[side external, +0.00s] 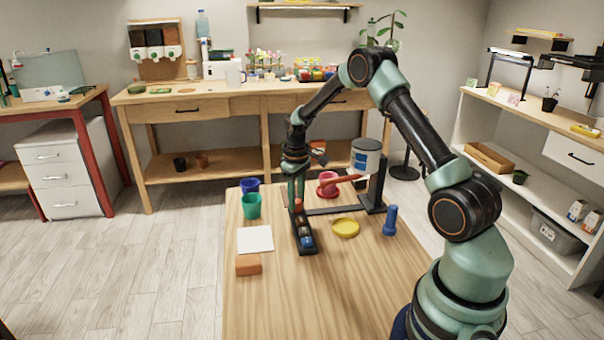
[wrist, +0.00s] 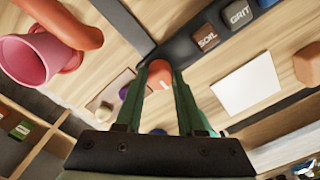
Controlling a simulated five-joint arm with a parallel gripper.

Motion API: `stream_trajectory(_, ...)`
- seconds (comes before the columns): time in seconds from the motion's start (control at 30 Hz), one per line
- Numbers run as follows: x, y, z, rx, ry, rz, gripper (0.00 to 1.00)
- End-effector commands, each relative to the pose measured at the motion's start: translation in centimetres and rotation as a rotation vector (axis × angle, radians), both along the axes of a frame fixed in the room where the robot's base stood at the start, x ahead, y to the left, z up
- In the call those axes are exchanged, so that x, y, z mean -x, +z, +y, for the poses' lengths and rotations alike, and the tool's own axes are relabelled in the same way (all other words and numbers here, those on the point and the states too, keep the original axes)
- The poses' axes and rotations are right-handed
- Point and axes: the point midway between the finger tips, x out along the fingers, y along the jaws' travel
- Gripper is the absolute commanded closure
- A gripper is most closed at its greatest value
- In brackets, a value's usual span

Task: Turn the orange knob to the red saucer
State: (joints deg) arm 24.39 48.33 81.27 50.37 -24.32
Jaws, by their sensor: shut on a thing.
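My gripper (side external: 297,197) points down at the far end of a black control panel (side external: 306,249). Its fingers are shut on the orange knob (wrist: 160,72), which shows between the fingertips in the wrist view. A little of the knob's orange shows in the side view too. A pinkish-red pot (side external: 327,180) stands at the back of the table; a disc of the same colour at its foot looks like the red saucer. A red spout (side external: 340,181) reaches from the white tank (side external: 366,157) towards this pot, its tip close to or over it.
Panel keys read SOIL and GRIT (wrist: 205,40). Blue (side external: 249,184) and green (side external: 251,206) pots, a white card (side external: 255,239) and an orange block (side external: 248,264) are left of the panel. A yellow saucer (side external: 345,228) and blue peg-like object (side external: 391,220) are right. The table front is clear.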

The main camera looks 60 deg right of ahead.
Motion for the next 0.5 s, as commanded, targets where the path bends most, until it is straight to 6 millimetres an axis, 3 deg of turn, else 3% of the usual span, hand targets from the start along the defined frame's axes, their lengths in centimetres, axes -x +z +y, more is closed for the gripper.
stream_trajectory(0.27, -0.02, 0.07, 0.02, 0.000, -0.064, 0.001, 1.00)
stream_trajectory(0.5, -0.04, 0.10, 0.01, 0.000, -0.228, 0.001, 1.00)
